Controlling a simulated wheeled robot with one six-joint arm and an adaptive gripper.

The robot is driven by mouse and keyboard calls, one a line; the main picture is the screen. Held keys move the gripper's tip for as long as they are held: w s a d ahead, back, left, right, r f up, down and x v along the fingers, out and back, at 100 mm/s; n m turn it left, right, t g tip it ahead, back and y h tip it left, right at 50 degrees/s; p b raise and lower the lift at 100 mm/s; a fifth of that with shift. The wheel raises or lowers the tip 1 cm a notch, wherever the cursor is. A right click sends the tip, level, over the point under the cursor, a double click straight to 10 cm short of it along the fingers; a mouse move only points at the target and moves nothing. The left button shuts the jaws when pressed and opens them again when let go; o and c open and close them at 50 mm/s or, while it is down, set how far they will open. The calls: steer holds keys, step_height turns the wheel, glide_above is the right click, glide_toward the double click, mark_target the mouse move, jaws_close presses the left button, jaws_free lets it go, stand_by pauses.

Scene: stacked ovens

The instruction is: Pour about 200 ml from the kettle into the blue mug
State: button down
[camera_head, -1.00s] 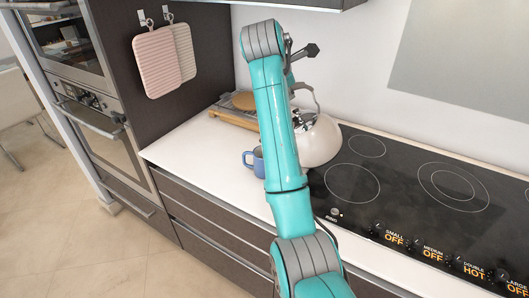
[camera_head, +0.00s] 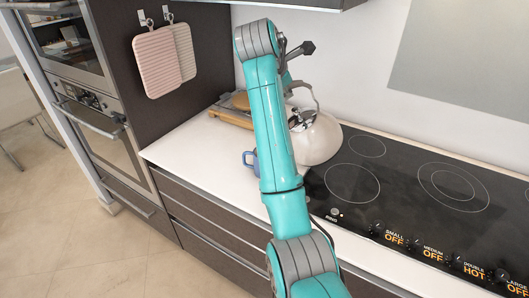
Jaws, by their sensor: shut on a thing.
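The pale, shiny kettle (camera_head: 319,141) is behind my arm, at the left end of the hob, with its lid and arched handle showing. It looks tilted to the left; its spout is hidden, and I cannot tell if its base touches anything. My gripper (camera_head: 291,86) is mostly hidden behind my teal arm, at the kettle's handle, and is shut on it. The blue mug (camera_head: 249,158) stands on the white counter left of the kettle. Only its handle and a sliver of its side show; its opening and contents are hidden by my arm.
A wooden board (camera_head: 232,113) with a round brown item lies at the back of the counter. The black hob (camera_head: 430,190) is at right; one knob reads HOT. Pot holders (camera_head: 158,62) hang on the dark side panel by the ovens (camera_head: 95,120). The front-left counter is clear.

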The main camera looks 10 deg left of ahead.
steer(key=shift+s+a+r+t+h, duration=0.3)
steer(key=shift+a+r+t+h, duration=0.1)
steer(key=shift+a+r, duration=0.3)
stand_by(1.7)
stand_by(1.3)
steer(key=shift+s+a+n, duration=0.15)
steer(key=shift+a+n, duration=0.15)
steer(key=shift+s+a+h, duration=0.1)
steer(key=shift+a+h, duration=0.15)
steer(key=shift+h, duration=0.05)
stand_by(1.4)
